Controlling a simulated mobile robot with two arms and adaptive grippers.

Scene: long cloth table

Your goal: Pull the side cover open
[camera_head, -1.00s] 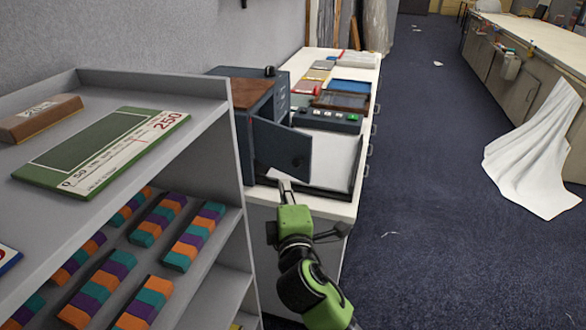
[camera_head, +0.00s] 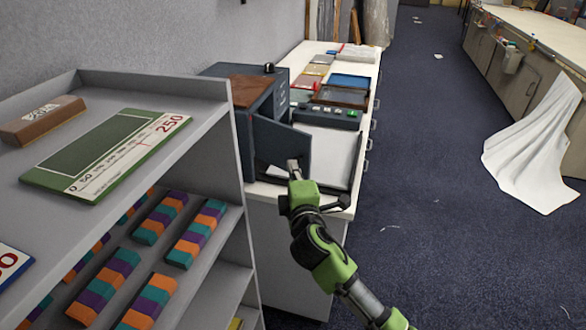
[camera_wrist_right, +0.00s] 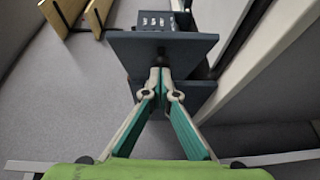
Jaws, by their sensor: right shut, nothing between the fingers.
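The side cover (camera_head: 283,142) is a flat dark blue-grey panel, standing swung out at an angle from the dark box-shaped machine (camera_head: 262,96) with a brown top panel. My right gripper (camera_head: 293,166) is at the cover's lower right part, in front of its outer face. In the right wrist view, its two fingertips (camera_wrist_right: 160,74) meet with nothing between them, overlapping the dark cover (camera_wrist_right: 130,46). A small dark knob (camera_wrist_right: 160,51) shows just beyond the tips. I cannot tell whether the tips touch the cover. My left gripper is out of view.
A grey shelf unit (camera_head: 200,110) with colored blocks stands close on the left. The white counter (camera_head: 338,205) holds a black tray with paper (camera_head: 335,150), a button panel (camera_head: 328,116) and several boxes.

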